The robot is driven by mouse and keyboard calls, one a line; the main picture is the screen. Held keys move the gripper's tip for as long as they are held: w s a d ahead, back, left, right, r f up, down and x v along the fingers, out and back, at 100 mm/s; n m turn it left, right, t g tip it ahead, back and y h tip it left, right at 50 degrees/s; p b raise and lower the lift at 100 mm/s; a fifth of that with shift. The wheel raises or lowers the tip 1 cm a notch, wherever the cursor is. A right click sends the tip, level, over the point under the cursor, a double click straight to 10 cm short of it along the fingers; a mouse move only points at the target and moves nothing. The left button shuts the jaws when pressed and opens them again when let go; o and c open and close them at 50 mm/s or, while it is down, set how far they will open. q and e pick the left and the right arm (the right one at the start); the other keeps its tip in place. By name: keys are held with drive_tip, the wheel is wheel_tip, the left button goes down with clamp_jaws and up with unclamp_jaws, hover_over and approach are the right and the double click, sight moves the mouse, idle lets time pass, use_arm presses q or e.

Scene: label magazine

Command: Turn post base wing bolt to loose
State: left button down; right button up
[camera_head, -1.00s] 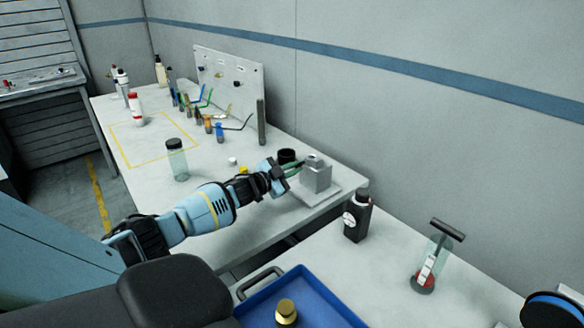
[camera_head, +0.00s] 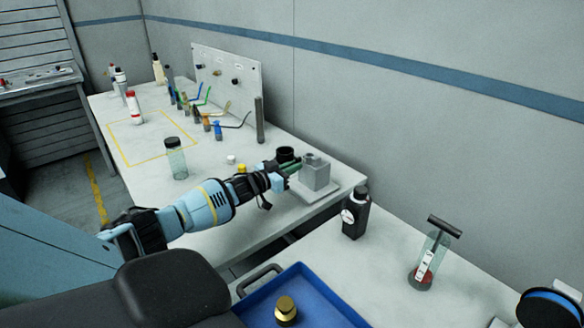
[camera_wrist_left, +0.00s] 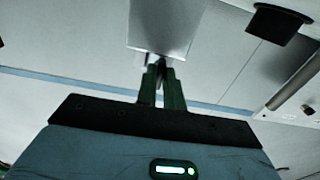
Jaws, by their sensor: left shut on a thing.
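The post base (camera_head: 316,177) is a grey block on a flat plate at the right end of the far table. In the left wrist view it shows as a grey block (camera_wrist_left: 163,25) just ahead of the fingers. My left gripper (camera_head: 293,168) reaches its left side. Its green fingers (camera_wrist_left: 162,78) are close together on a small dark part at the block's near face, which I take to be the wing bolt (camera_wrist_left: 155,58). The fingers largely hide the bolt. My right gripper is not in view.
A black cup (camera_head: 286,155) stands close behind my left gripper. A clear jar (camera_head: 176,158), a yellow cap (camera_head: 241,169) and a dark upright rod (camera_head: 259,120) stand nearby. A black bottle (camera_head: 355,212) and a blue tray (camera_head: 335,308) are on the nearer table.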

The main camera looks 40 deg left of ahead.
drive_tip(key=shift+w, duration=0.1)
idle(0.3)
use_arm(q)
drive_tip(key=c, duration=1.5)
unclamp_jaws()
drive_tip(key=shift+s, duration=0.1)
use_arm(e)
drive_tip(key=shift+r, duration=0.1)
use_arm(q)
drive_tip(key=s, duration=0.2)
drive_tip(key=s+p, duration=0.1)
drive_tip(key=s, duration=0.4)
drive_tip(key=shift+s+a+p, duration=0.3)
drive_tip(key=shift+a+p, duration=0.05)
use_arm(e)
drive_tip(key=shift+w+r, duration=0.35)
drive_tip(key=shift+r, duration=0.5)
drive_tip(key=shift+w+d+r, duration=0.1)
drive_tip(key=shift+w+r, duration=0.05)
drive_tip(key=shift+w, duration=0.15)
use_arm(q)
drive_tip(key=shift+s, duration=0.1)
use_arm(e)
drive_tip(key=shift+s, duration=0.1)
